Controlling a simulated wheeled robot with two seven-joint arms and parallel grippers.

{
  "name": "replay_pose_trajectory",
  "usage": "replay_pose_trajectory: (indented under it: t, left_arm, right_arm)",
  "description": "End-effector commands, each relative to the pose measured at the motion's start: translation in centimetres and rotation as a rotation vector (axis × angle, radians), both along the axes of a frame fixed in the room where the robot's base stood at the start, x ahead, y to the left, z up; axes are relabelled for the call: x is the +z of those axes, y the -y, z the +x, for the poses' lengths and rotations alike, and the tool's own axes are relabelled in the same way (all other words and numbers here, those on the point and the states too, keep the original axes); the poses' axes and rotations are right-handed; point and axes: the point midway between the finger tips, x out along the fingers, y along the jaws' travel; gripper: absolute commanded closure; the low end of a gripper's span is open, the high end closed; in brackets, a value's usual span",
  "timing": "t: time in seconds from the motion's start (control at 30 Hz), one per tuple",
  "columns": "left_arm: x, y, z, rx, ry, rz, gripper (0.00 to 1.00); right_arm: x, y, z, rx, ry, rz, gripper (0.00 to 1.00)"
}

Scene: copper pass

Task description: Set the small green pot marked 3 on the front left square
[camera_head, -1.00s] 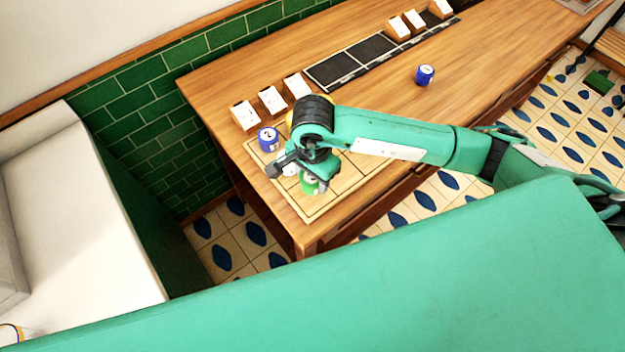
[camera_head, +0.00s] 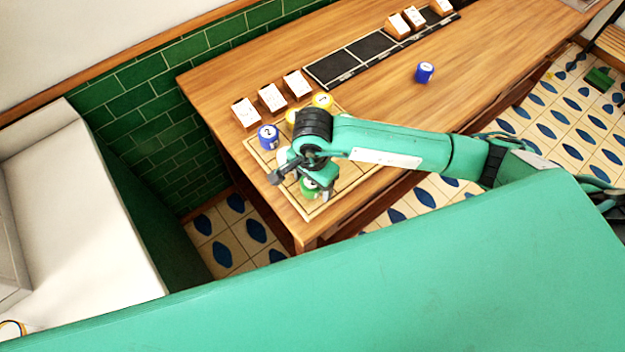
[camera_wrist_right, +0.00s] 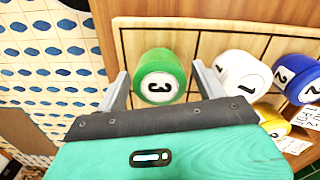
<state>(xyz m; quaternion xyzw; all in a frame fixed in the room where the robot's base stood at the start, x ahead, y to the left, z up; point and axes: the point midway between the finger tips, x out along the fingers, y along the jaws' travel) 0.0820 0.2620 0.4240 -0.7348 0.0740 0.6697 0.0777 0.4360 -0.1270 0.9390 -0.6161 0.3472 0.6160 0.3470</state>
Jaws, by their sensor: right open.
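The small green pot marked 3 (camera_wrist_right: 160,76) stands at a corner of the gridded wooden board (camera_wrist_right: 190,38) in the right wrist view. My right gripper (camera_wrist_right: 160,70) is open, with one finger on each side of the pot and visible gaps beside it. In the head view, the green pot (camera_head: 309,187) is at the board's near end, partly hidden by my right gripper (camera_head: 313,190). The board (camera_head: 352,182) lies at the table's near-left corner. My left gripper is not in view.
A white pot marked 1 (camera_wrist_right: 240,72) stands close beside the right finger. Another blue pot (camera_head: 424,72) stands alone on the table. White cards (camera_head: 272,98) stand behind the board.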

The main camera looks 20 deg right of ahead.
Motion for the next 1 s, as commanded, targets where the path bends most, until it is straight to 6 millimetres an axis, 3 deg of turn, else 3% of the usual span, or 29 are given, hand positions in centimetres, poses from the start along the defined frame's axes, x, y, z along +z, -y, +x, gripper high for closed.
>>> replay_pose_trajectory:
  t: [0.17,0.23,0.7,1.0]
  left_arm:
    - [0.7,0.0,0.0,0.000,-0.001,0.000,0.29]
    - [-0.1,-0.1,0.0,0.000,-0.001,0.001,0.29]
    - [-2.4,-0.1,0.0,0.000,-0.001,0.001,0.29]
    - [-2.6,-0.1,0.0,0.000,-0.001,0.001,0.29]
  right_arm:
    - [0.6,0.0,0.0,0.000,0.000,0.000,0.29]
    - [1.2,0.0,0.2,-0.001,0.005,0.002,0.29]
    - [10.6,0.0,0.1,0.000,0.003,0.002,0.29]
    - [12.3,0.0,0.0,-0.001,-0.001,-0.001,0.29]
